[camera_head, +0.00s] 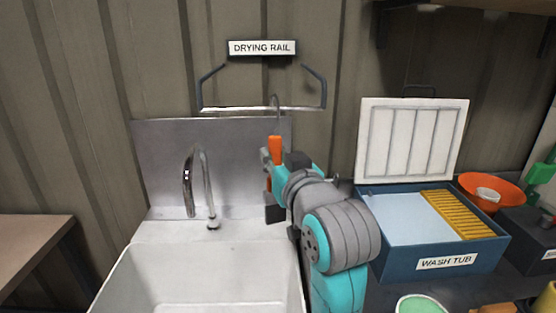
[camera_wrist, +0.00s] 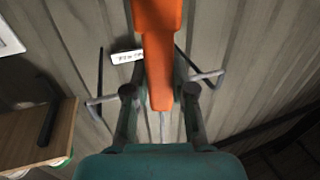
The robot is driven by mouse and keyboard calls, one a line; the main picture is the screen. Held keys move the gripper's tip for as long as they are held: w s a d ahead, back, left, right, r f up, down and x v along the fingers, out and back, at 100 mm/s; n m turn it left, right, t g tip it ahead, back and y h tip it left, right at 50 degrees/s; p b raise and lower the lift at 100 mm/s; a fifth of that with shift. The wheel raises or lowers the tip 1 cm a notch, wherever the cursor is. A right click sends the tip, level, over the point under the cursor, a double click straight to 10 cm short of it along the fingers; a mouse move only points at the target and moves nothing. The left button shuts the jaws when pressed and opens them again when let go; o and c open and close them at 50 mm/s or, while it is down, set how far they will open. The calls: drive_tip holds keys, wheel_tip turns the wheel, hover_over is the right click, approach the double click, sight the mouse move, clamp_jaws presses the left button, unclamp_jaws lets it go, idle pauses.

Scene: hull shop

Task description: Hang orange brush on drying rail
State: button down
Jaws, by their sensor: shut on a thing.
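The orange brush (camera_head: 276,150) is upright in my gripper (camera_head: 271,184), with a thin metal hook at its top end. The brush also shows in the wrist view (camera_wrist: 158,55), its orange body between the two fingers. The drying rail (camera_head: 240,108) is a bar on two dark wall brackets under the DRYING RAIL sign (camera_head: 262,47). The hook's curve overlaps the right part of the bar and rises a little above it. I cannot tell whether it is around the bar or in front.
A white sink (camera_head: 140,270) with a curved faucet (camera_head: 205,185) stands below and left of the rail. The blue wash tub (camera_head: 400,262), lid raised, is at right. An orange bowl (camera_head: 507,190) lies beyond it. A wooden bench (camera_head: 30,240) is at far left.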

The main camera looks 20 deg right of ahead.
drive_tip(key=w+f, duration=0.3)
drive_tip(key=w, duration=0.4)
drive_tip(key=shift+w, duration=0.4)
idle(0.6)
